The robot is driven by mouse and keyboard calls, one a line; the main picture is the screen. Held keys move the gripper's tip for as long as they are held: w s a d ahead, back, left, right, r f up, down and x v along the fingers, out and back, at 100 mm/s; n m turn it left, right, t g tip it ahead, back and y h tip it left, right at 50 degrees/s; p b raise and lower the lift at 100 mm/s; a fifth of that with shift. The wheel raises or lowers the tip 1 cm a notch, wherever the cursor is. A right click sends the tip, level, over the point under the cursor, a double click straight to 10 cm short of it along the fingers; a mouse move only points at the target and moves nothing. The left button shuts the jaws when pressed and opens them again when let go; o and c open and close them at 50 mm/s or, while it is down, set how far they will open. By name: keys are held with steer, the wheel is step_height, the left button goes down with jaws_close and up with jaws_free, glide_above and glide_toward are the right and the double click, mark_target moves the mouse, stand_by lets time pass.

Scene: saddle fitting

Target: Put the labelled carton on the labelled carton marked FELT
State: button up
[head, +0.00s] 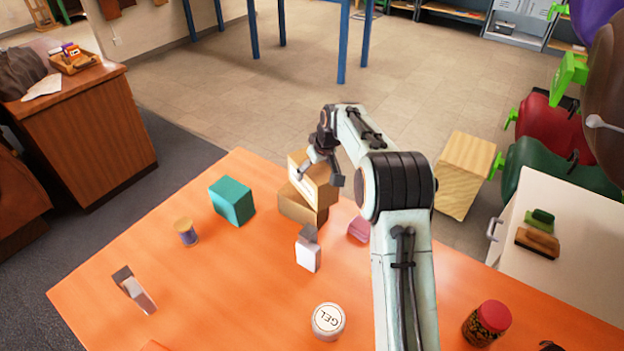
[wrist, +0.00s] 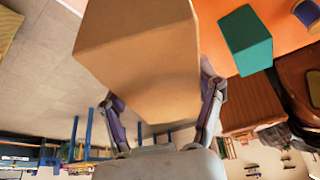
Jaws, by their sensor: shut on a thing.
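My gripper (head: 322,164) is shut on a tan carton (head: 318,184) with a pale patch on its side. In the wrist view this carton (wrist: 140,55) fills the upper middle, between the two fingers (wrist: 160,98). Below it in the head view is another brown carton (head: 296,207) on the orange table. The held carton is over the lower one and turned a little against it. I cannot tell whether they touch. No lettering on either carton is readable, and the wrist view does not show the lower carton clearly.
A teal box (head: 232,201) and a thread spool (head: 186,232) are to the left on the orange table (head: 230,290). A red-lidded jar (head: 487,323) is at right.

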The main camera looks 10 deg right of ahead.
steer(key=shift+w+f, duration=0.45)
steer(key=shift+f, duration=0.05)
steer(key=shift+w+f, duration=0.1)
steer(key=shift+f, duration=1.45)
steer(key=shift+f, duration=0.2)
steer(key=o, duration=1.2)
steer(key=shift+o, duration=0.2)
